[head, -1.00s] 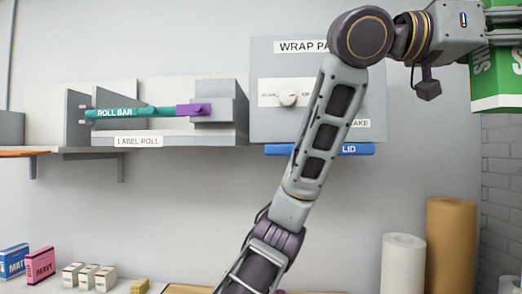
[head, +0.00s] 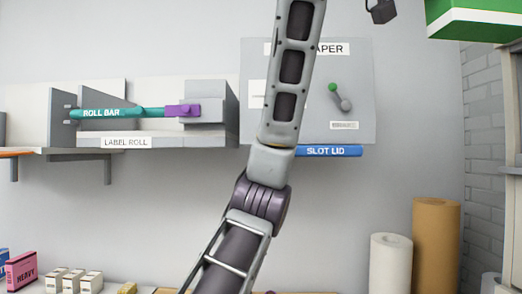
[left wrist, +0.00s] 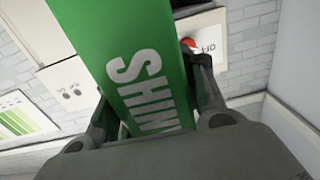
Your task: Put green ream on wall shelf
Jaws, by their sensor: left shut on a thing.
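The green ream (head: 482,12) shows at the top right of the head view, cut off by the frame edge, with a pale underside or band below the green. In the left wrist view the green ream (left wrist: 125,50) has large white letters, partly hidden. My left gripper (left wrist: 150,88) is shut on it, with a finger on either side; in the head view this gripper is above the frame. A wall-mounted shelf edge (head: 22,152) on brackets is at the left of the head view; I cannot tell whether it is the task's shelf. My right gripper is not in view.
A label roll unit (head: 170,140) with a teal roll bar (head: 105,113) and a wrapping paper box with a blue slot lid (head: 335,151) are on the wall. White (head: 390,262) and brown (head: 436,245) rolls stand below right. A brick wall (head: 480,150) is at right.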

